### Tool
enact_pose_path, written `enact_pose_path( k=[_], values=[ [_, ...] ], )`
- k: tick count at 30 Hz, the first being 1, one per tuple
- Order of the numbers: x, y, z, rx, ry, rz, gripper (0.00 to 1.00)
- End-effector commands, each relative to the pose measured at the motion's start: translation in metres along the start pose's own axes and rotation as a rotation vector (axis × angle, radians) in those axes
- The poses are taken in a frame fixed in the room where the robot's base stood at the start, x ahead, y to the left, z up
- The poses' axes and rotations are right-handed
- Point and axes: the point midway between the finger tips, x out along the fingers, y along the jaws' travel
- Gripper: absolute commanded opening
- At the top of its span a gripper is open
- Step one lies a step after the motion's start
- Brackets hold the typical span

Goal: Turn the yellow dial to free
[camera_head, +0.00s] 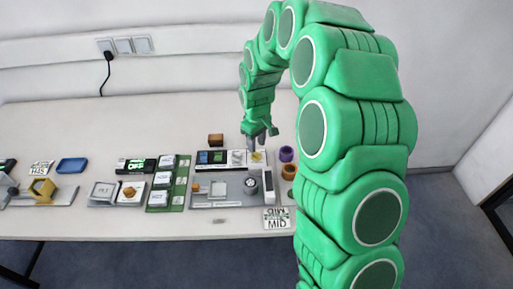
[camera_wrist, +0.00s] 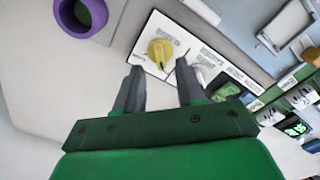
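The yellow dial (camera_wrist: 160,53) sits on a white labelled panel (camera_wrist: 150,28) in the wrist view. In the head view the dial (camera_head: 256,156) shows as a small yellow spot just below my gripper. The lettering around the dial is too small to read. My gripper (camera_wrist: 160,82) is open, its two dark fingers apart with nothing between them. In the wrist view the fingertips lie just short of the dial, one to each side of it, not visibly touching it. My gripper (camera_head: 261,140) points down over the panel's right end in the head view.
A purple ring (camera_wrist: 82,16) stands close beside the panel. A brown ring (camera_head: 289,171) stands below it in the head view. A grey station (camera_head: 225,199) with a dark round knob (camera_head: 251,182) lies in front. A wooden block (camera_head: 216,140) is behind the panel.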

Motion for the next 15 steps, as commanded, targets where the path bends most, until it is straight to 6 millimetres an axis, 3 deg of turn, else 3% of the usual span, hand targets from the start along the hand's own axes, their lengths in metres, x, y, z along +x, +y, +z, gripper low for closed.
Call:
enact_pose_path(
  k=[7,15],
  values=[
    [-0.035,0.001,-0.001,-0.001,0.003,0.002,0.38],
    [-0.041,0.0,0.0,-0.001,0.0,0.001,0.38]
  ],
)
